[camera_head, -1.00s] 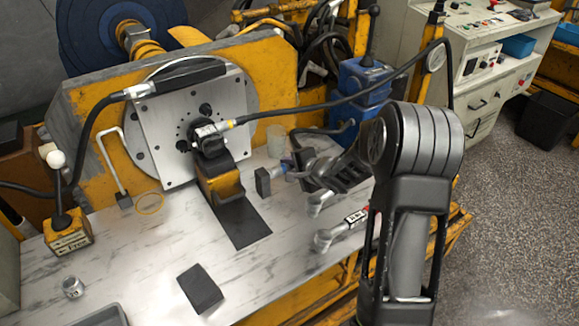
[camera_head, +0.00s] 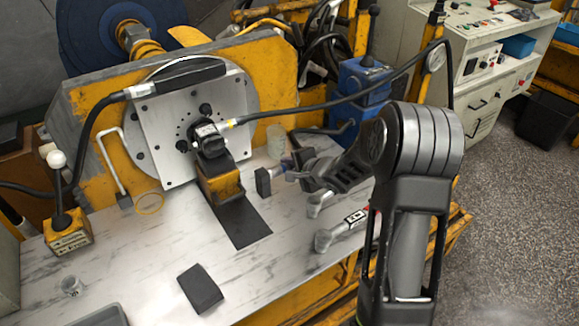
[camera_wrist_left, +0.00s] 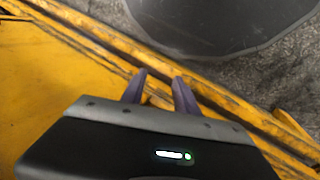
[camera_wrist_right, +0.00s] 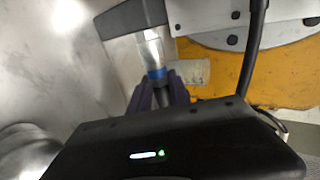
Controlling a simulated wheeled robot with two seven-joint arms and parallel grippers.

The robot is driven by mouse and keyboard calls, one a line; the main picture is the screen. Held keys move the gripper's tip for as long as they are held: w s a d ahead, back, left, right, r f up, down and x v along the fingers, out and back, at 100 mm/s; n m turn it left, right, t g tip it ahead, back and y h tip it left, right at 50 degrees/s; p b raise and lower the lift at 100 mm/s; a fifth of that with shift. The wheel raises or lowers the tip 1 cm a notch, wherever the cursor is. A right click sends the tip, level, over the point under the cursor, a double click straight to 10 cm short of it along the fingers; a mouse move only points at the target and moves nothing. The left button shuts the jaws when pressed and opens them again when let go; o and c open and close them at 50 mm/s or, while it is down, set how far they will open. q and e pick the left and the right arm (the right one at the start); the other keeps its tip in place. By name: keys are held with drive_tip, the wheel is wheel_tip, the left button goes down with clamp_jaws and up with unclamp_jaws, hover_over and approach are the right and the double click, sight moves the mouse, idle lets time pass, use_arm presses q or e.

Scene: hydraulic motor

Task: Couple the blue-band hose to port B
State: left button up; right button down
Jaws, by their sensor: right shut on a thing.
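The motor (camera_head: 210,140) is a dark block at the middle of the pale square plate (camera_head: 150,125). A black hose with a yellow band (camera_head: 229,123) runs into its upper side. My right gripper (camera_head: 287,168) is to the right of the motor, above the bench. In the right wrist view it is shut on the blue-band hose (camera_wrist_right: 157,73), just behind the band. The hose's silver end (camera_wrist_right: 150,46) points to a dark block (camera_wrist_right: 135,18); I cannot tell whether they touch. Port B is not distinguishable. My left gripper (camera_wrist_left: 160,80) is open and empty, seen only in its wrist view.
A dark block (camera_head: 263,182) stands on the bench (camera_head: 150,250) between motor and right gripper. A levered yellow box (camera_head: 68,232) stands at left.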

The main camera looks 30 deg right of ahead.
drive_tip(key=shift+d+r, duration=0.1)
drive_tip(key=shift+d, duration=0.15)
drive_tip(key=shift+d+p, duration=0.1)
drive_tip(key=shift+p, duration=0.3)
drive_tip(key=shift+d, duration=0.1)
drive_tip(key=shift+d+p, duration=0.3)
drive_tip(key=shift+p, duration=0.1)
drive_tip(key=shift+d+p, duration=0.5)
drive_tip(key=shift+d, duration=0.35)
wheel_tip(320, 180, up, 10)
drive_tip(key=p, duration=1.1)
drive_tip(key=shift+p, duration=0.4)
